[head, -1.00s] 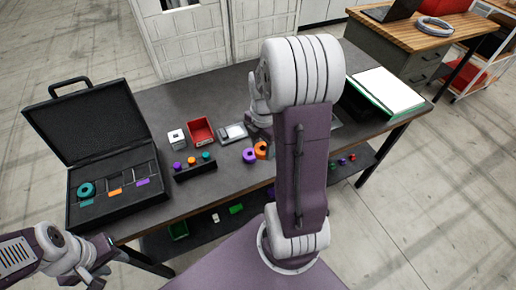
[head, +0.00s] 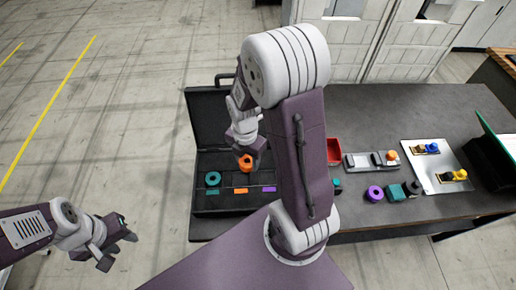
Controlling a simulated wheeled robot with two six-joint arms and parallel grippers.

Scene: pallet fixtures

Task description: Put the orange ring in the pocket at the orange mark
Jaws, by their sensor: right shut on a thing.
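My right gripper (head: 246,149) is shut on the orange ring (head: 246,164). It holds the ring over the open black case (head: 225,211), in line with the middle pocket, behind the orange mark (head: 240,190). I cannot tell how high the ring is above the pocket floor. A teal ring (head: 213,178) lies in the left pocket, behind the teal mark (head: 212,192). The pocket at the purple mark (head: 269,189) looks empty, partly hidden by my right arm. My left gripper (head: 122,247) is open and empty, away from the table at lower left.
The case's lid (head: 205,118) stands open at the back. To the right on the dark table (head: 370,115) are a red bin (head: 334,151), a purple ring (head: 375,193), small blocks and a white board (head: 432,164). My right arm hides the table's middle.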

